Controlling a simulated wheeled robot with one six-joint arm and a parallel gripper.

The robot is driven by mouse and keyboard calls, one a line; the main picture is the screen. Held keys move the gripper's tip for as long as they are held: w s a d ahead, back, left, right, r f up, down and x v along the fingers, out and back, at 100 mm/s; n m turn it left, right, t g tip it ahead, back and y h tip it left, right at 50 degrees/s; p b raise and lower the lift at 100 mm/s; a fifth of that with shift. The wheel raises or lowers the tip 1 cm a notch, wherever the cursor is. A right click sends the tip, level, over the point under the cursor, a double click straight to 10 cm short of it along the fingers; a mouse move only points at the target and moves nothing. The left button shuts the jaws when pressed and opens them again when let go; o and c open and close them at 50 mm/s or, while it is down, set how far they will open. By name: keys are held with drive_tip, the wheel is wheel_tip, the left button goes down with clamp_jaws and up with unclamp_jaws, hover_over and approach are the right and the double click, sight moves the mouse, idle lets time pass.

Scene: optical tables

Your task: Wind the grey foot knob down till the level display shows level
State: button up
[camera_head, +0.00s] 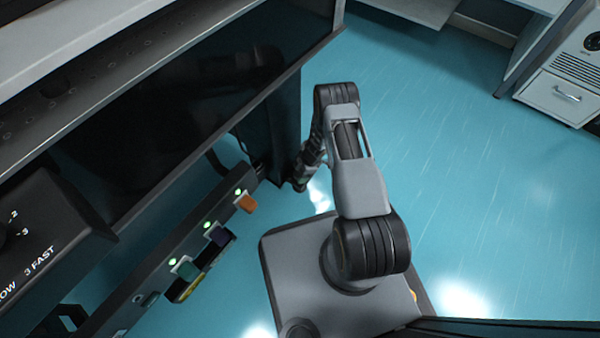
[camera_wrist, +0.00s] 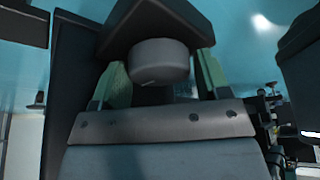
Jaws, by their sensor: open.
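The grey foot knob (camera_wrist: 160,62) shows in the wrist view, at the upper middle, as a short round cylinder with a light mark on its face. It sits against a dark plate (camera_wrist: 150,22). In the head view my arm reaches down beside the dark table leg, and the knob is hidden. I cannot make out the level display in either view.
A dark optical table (camera_head: 190,100) fills the upper left. A rail (camera_head: 140,297) with green lights and orange, purple and teal pieces runs below it. A black control box (camera_head: 45,235) stands at left. A white cabinet (camera_head: 560,95) is far right. Blue floor (camera_head: 470,180) is clear.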

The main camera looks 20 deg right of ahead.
drive_tip(key=c, duration=0.6)
drive_tip(key=shift+c, duration=0.2)
drive_tip(key=shift+m, duration=0.3)
drive_tip(key=m+t+p, duration=0.1)
drive_tip(key=m, duration=0.2)
drive_tip(key=shift+s+m+t, duration=0.1)
drive_tip(key=shift+m+t, duration=0.2)
drive_tip(key=shift+m, duration=0.1)
drive_tip(key=shift+m+t+h+b, duration=0.3)
drive_tip(key=shift+m+t+h, duration=0.4)
drive_tip(key=shift+m, duration=1.4)
drive_tip(key=o, duration=0.6)
